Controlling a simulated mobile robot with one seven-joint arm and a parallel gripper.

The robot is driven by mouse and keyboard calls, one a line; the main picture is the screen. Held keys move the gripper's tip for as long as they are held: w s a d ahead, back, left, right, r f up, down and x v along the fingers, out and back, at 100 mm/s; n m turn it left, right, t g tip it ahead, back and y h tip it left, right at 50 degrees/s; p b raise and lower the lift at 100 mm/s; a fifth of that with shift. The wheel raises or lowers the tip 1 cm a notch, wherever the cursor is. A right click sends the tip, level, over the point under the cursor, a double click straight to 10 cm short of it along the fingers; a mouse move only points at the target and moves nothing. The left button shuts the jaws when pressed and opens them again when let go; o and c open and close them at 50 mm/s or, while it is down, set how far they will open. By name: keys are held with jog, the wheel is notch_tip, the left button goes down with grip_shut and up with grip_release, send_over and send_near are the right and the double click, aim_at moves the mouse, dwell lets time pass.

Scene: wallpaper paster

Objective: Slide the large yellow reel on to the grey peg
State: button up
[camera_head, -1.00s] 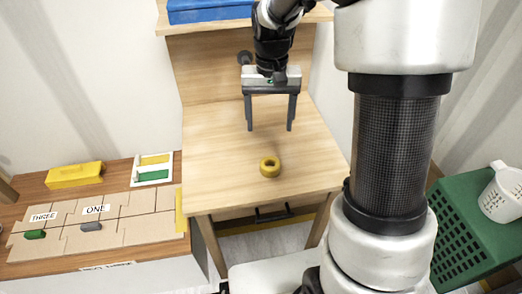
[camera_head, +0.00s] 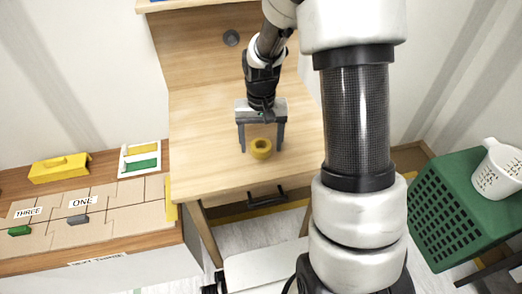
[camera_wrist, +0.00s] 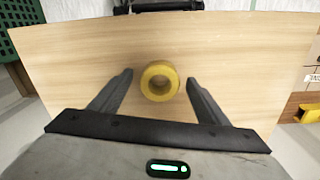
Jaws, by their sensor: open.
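The yellow reel (camera_head: 262,154) is a thick ring lying flat on the wooden desk, its hole facing up. In the wrist view the reel (camera_wrist: 160,97) lies in line with the gap between my fingertips, with clear space on both sides. My gripper (camera_head: 261,149) points down over the reel, open and empty. Its fingers (camera_wrist: 160,77) show left and right of the reel; their exact height above the desk is hard to tell. A round dark grey piece, apparently the grey peg seen end-on (camera_head: 231,38), sticks out from the desk's upright back panel, behind my gripper.
A side bench at left holds a yellow box (camera_head: 60,168), a white tray (camera_head: 140,158) with yellow and green pieces, and cardboard panels. A green crate (camera_head: 455,220) with a white cup (camera_head: 497,172) stands at right. The desk around the reel is clear.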

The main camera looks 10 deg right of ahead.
jog(key=shift+f, duration=0.45)
jog(key=c, duration=1.1)
jog(key=shift+r, duration=0.15)
